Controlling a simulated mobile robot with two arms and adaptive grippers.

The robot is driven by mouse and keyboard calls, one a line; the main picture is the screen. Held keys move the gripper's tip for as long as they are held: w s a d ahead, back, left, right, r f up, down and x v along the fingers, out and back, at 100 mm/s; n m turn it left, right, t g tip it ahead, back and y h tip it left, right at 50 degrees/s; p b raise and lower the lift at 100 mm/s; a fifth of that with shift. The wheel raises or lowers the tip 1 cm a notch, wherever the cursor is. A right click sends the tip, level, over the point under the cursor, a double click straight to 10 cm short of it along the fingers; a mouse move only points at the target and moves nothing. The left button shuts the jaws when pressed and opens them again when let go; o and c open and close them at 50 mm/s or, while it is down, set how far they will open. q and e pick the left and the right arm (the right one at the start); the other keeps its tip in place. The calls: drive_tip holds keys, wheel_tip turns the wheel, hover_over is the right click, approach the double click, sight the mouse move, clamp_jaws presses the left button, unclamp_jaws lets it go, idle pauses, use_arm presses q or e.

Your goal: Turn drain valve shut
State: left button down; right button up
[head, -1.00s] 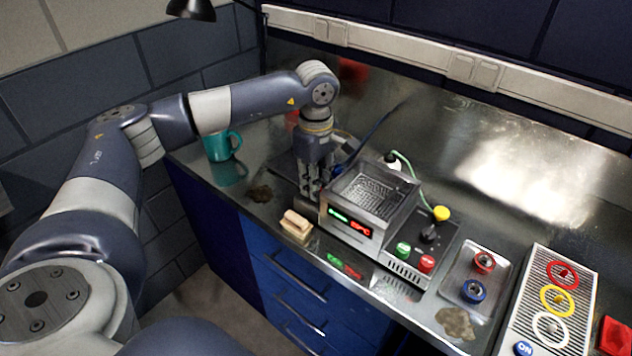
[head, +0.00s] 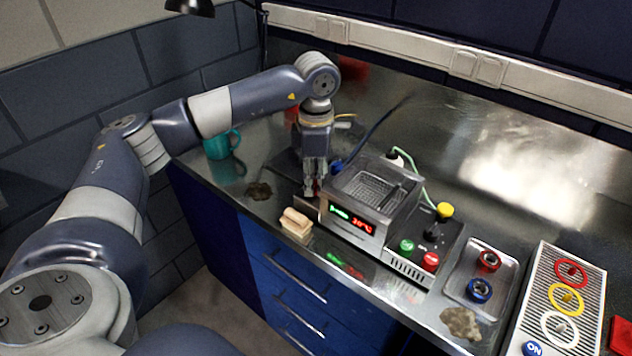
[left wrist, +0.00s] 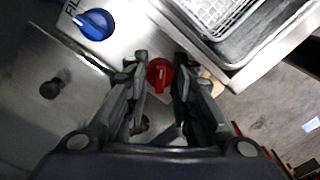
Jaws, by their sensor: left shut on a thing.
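A round red knob (left wrist: 160,75), which I take as the drain valve, sits at the side of the steel ultrasonic-type tank (head: 368,190). My left gripper (left wrist: 159,72) points down at it, with one finger on each side, and is shut on it. The knob's grip ridge runs roughly up and down in the left wrist view. In the head view my left gripper (head: 313,190) stands just left of the tank and mostly hides the red knob. A blue knob (left wrist: 95,24) with partly cut-off lettering is beside it. My right gripper is out of view.
A wooden-handled brush or block (head: 296,222) lies in front of my left gripper. A teal mug (head: 221,145) stands behind left. A control box with green and red buttons (head: 430,261), a small tray (head: 458,285) and a ringed panel (head: 545,300) stand to the right.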

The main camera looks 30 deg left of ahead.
sight(316, 180)
use_arm(q)
drive_tip(key=n+b, duration=0.1)
drive_tip(key=n, duration=0.4)
drive_tip(key=shift+n, duration=0.3)
drive_tip(key=shift+r+n, duration=0.1)
drive_tip(key=shift+n, duration=2.1)
drive_tip(key=shift+w, duration=0.1)
drive_tip(key=c, duration=1.3)
unclamp_jaws()
wheel_tip(316, 180, up, 7)
drive_tip(key=shift+r, duration=0.15)
drive_tip(key=shift+a+r, duration=0.1)
drive_tip(key=shift+r, duration=0.25)
